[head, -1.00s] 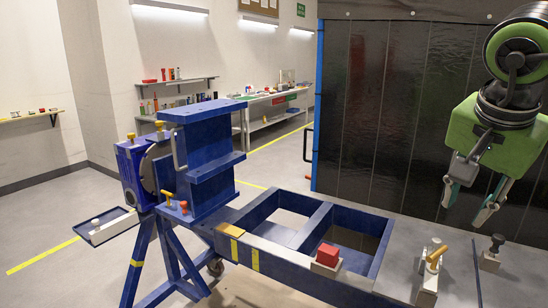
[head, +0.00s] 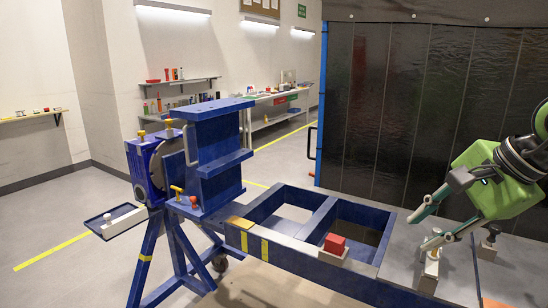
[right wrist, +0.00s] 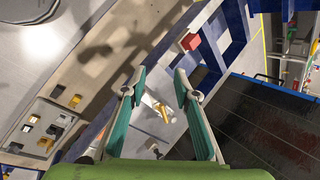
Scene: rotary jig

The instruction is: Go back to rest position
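My right gripper (head: 420,231) is green with grey fingers. It is open and empty, tilted with its fingertips toward the left, above the grey plate at the right end of the jig. In the right wrist view its two fingers (right wrist: 160,84) stand apart, with an orange-handled clamp (right wrist: 162,112) showing between them. This clamp (head: 431,268) also shows in the head view, just below the fingertips; whether they touch it I cannot tell. The blue rotary jig (head: 215,160) stands at the left with its frame running right. My left gripper is not in view.
A red block (head: 335,243) sits on the jig frame (head: 275,252). A black-knobbed clamp (head: 488,245) stands at the right. A dark panel (head: 400,110) rises behind. Shelves and a bench (head: 272,108) line the back wall.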

